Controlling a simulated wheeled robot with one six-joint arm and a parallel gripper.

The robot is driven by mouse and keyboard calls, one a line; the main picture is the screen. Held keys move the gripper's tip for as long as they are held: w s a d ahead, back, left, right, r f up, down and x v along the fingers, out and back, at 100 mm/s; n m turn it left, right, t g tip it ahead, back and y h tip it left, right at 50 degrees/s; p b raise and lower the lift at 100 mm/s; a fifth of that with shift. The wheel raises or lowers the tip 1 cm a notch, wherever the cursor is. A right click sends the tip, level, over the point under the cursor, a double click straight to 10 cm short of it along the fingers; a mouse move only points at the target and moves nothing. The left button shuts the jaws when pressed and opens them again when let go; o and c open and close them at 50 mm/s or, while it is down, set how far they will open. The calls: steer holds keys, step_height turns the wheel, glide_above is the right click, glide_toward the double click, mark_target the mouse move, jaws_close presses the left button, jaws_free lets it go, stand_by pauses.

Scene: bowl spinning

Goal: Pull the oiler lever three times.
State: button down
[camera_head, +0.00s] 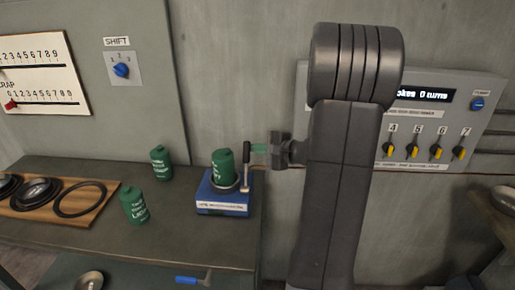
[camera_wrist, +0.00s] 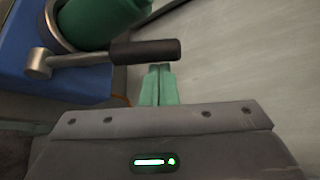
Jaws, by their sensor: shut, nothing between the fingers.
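The oiler (camera_head: 222,200) is a blue box with a green can (camera_head: 223,167) upright in its metal ring, on the bench at centre. Its lever (camera_head: 247,152) has a black grip and a metal arm, and stands upright at the box's right side. In the wrist view the lever's black grip (camera_wrist: 148,51) lies across the picture, just beyond my fingertips. My gripper (camera_head: 258,148) has green fingers, shut and empty, right beside the grip's upper part. It also shows in the wrist view (camera_wrist: 159,70). I cannot tell whether the fingertips touch the grip.
Two loose green cans (camera_head: 160,163) (camera_head: 135,205) stand left of the oiler. A wooden board (camera_head: 92,207) with dark rings lies farther left. A panel (camera_head: 420,120) with a display and several yellow knobs is on the wall at right, partly behind my arm.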

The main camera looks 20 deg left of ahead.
steer(key=shift+s+f+b, duration=0.1)
steer(key=shift+s+b, duration=0.1)
steer(key=shift+b, duration=0.55)
steer(key=shift+s+r+n+b, duration=0.1)
steer(key=shift+r+n+b, duration=0.1)
steer(key=shift+n+b, duration=0.15)
steer(key=shift+s+d+r+b, duration=0.1)
steer(key=shift+s+b, duration=0.05)
steer(key=shift+b, duration=0.25)
steer(key=shift+t+y+b, duration=0.3)
steer(key=s+d+n+y+b, duration=0.1)
steer(key=s+n+y+b, duration=0.2)
steer(key=b, duration=1.4)
steer(key=s+d+n+t+y+b, duration=0.1)
steer(key=s+n+b, duration=0.6)
steer(key=b, duration=0.9)
steer(key=shift+s+d+y+b, duration=0.4)
steer(key=shift+s+d+y, duration=0.15)
steer(key=shift+s+y, duration=0.4)
steer(key=shift+s+r, duration=0.1)
steer(key=shift+r, duration=0.05)
steer(key=shift+d, duration=0.1)
